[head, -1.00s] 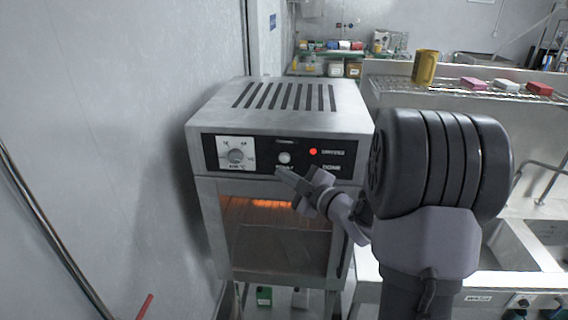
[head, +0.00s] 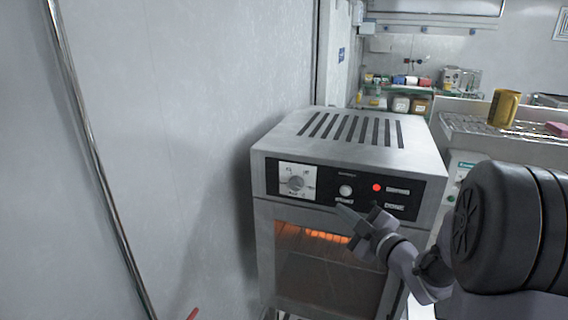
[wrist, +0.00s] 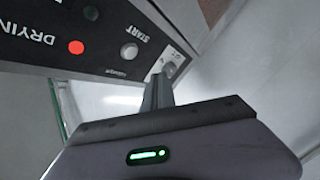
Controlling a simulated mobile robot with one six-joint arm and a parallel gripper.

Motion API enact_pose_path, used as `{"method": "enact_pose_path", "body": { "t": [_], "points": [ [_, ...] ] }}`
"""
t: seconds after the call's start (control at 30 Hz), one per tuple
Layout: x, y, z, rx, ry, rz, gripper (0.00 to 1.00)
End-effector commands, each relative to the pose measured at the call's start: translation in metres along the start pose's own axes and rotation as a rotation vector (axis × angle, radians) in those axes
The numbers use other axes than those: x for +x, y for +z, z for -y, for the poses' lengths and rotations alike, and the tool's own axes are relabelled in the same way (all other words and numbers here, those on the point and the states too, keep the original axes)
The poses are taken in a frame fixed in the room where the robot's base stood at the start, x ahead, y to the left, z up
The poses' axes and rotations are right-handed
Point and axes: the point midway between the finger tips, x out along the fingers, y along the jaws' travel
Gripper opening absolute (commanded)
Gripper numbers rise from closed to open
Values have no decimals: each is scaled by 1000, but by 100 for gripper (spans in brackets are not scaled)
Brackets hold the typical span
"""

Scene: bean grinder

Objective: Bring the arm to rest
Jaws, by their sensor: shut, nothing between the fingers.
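My gripper (head: 352,214) is in front of the metal oven's control panel, just below the round start button (head: 345,190). Its fingers are closed together and hold nothing. In the wrist view my gripper (wrist: 159,84) points up toward the panel, with the start button (wrist: 129,51) to the left of the fingertips and the dial partly behind them. I cannot tell whether the fingertips touch the panel. The red light (head: 376,187) on the panel is lit beside the word "DRYING".
The oven (head: 430,140) has a slotted top and a glass door (head: 325,285) with an orange glow inside. A grey wall (head: 190,130) stands close on the left. A wire shelf (head: 480,125) at the right holds a yellow mug (head: 502,107) and a pink block.

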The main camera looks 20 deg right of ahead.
Motion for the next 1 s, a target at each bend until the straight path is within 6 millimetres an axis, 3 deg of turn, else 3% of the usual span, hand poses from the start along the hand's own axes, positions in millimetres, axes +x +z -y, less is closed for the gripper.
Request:
{"method": "enact_pose_path", "body": {
  "t": [0.1, 0.17, 0.27, 0.37, 0.4, 0.5, 0.6, 0.73, 1.0],
  "points": [
    [3, 13, 16, 91, 46, 142, 0],
    [-6, 22, 34, 209, 90, 275, 0],
    [-47, 34, 94, 496, 136, 504, 0],
    [-103, 34, 183, 814, 100, 695, 0],
    [-124, 30, 217, 923, 67, 756, 0],
    [-169, 15, 289, 1136, -36, 874, 0],
    [-202, 0, 337, 1268, -132, 957, 0],
    [-224, -12, 363, 1343, -199, 1011, 0],
    [-227, -15, 364, 1352, -205, 1020, 0]
  ]
}}
